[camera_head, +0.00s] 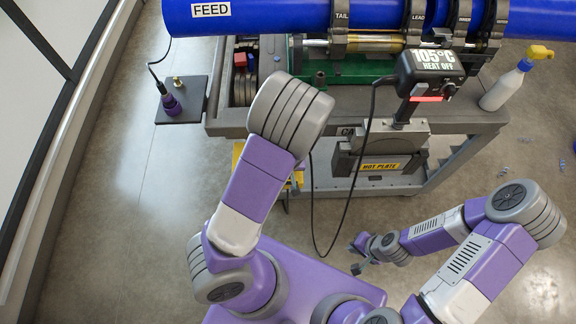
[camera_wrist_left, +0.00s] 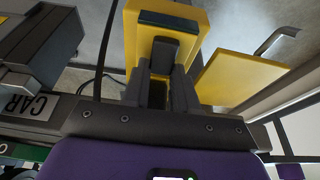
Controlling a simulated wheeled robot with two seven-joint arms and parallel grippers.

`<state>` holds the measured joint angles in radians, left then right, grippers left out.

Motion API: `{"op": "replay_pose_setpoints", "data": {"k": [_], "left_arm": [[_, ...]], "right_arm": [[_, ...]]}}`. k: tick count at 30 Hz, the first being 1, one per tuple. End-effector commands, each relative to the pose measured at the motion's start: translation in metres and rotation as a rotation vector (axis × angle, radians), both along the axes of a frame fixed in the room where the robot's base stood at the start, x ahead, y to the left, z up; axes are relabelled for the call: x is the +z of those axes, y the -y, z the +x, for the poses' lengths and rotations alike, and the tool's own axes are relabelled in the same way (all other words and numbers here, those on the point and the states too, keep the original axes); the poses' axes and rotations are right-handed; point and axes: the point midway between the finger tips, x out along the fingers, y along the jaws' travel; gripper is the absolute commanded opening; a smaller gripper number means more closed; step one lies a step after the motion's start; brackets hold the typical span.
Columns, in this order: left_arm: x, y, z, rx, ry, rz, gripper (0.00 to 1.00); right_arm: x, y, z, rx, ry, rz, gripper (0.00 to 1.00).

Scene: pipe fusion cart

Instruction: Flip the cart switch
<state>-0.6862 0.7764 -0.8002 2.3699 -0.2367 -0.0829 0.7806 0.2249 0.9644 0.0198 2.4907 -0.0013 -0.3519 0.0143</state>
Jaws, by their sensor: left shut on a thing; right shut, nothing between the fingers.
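In the left wrist view, a yellow switch box (camera_wrist_left: 133,30) carries a dark switch lever (camera_wrist_left: 165,50). My left gripper (camera_wrist_left: 163,78) has its two dark fingers closed around this lever. In the head view, my own left arm hides the left gripper and the lever. Only bits of yellow, probably the switch box (camera_head: 297,179), show beside the arm at the cart's front. My right gripper (camera_head: 358,257) is shut and empty, low over the floor in front of the cart.
The grey cart (camera_head: 470,123) bears a blue pipe (camera_head: 270,15), a heater display (camera_head: 432,63) reading 105°C HEAT OFF, and a spray bottle (camera_head: 507,84). A hot plate holder (camera_head: 380,166) hangs in front, with a cable looping down. A yellow panel (camera_wrist_left: 240,75) stands beside the switch box.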

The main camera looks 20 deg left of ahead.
Motion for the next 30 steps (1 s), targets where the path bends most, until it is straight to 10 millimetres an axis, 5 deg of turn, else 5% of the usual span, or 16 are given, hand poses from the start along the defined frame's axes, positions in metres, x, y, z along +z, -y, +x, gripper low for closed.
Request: {"op": "replay_pose_setpoints", "data": {"k": [12, 13, 17, 30], "left_arm": [[-0.001, 0.001, -0.003, -0.002, 0.01, 0.009, 0.0], [-0.001, 0.001, -0.003, -0.002, 0.01, 0.009, 0.32], [0.0, 0.001, -0.002, -0.001, 0.012, 0.009, 0.52], [0.017, 0.003, -0.005, -0.001, 0.017, 0.008, 0.53]], "right_arm": [[-0.001, 0.0, 0.0, 0.0, 0.0, 0.0, 0.0], [-0.001, 0.0, 0.0, 0.0, 0.0, 0.0, 0.0], [-0.001, 0.0, 0.0, 0.0, 0.0, 0.0, 0.0], [0.006, 0.0, 0.0, 0.0, 0.0, 0.0, 0.0]]}}
